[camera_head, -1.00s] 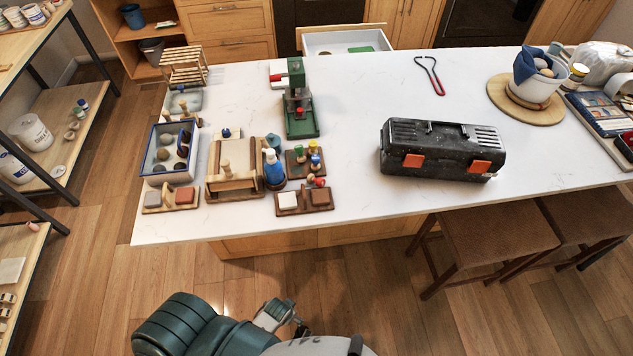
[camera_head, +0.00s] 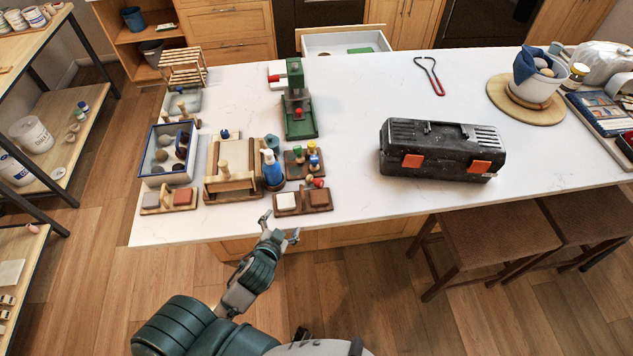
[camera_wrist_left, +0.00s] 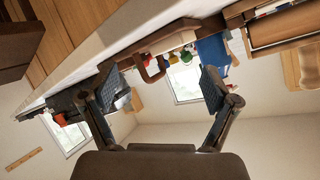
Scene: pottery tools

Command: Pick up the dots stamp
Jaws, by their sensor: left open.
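Small stamps with green, yellow, blue and red knobs (camera_head: 313,161) stand in and beside a brown wooden holder (camera_head: 291,171) near the table's front edge. I cannot tell which one is the dots stamp; no dot pattern shows. My left gripper (camera_head: 280,227) is open and empty at the front table edge, just in front of and below the ink-pad tray (camera_head: 318,208). In the left wrist view its fingers (camera_wrist_left: 160,82) are spread wide, with the coloured knobs (camera_wrist_left: 174,58) beyond and between them. My right gripper is not in view.
A blue bottle (camera_head: 273,174) and a wooden press box (camera_head: 231,186) stand left of the stamps. A green stand (camera_head: 300,120) is behind them. A black toolbox (camera_head: 440,150) sits to the right, with clear tabletop between.

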